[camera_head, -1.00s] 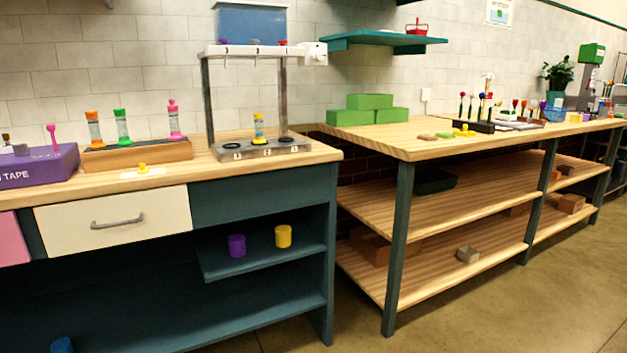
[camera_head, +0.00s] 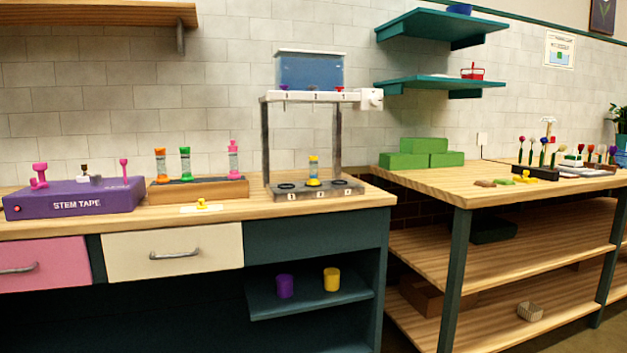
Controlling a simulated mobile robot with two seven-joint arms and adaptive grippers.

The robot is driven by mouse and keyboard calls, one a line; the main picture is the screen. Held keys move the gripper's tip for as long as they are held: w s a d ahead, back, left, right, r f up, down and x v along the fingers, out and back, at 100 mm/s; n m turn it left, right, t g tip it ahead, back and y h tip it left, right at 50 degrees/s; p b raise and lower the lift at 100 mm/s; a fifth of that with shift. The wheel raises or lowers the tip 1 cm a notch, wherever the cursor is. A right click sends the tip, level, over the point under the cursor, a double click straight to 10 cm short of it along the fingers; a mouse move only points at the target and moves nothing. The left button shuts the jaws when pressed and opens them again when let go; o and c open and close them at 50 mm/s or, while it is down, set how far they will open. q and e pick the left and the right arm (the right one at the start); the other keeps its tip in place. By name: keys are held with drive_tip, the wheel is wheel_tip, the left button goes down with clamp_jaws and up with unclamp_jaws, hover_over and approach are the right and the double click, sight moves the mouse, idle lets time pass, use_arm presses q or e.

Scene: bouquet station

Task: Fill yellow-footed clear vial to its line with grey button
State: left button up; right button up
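The yellow-footed clear vial (camera_head: 313,170) stands upright on the middle place of the dispenser's grey base (camera_head: 303,193). It has a yellow foot and a yellow band near its top; its fill line and liquid level are too small to tell. A blue-tinted tank (camera_head: 309,71) sits on the white dispenser bar (camera_head: 312,97) above it. Small purple and red parts show on the bar, with a small greyish one between them. A white block (camera_head: 371,99) with a round knob is at the bar's right end. I cannot make out the grey button for certain. Neither gripper is in view.
A wooden rack (camera_head: 198,190) holds orange, green and pink vials left of the dispenser. A purple STEM TAPE box (camera_head: 75,199) stands further left. A small yellow object (camera_head: 202,204) lies in front of the rack. Green blocks (camera_head: 422,153) stand on the right table.

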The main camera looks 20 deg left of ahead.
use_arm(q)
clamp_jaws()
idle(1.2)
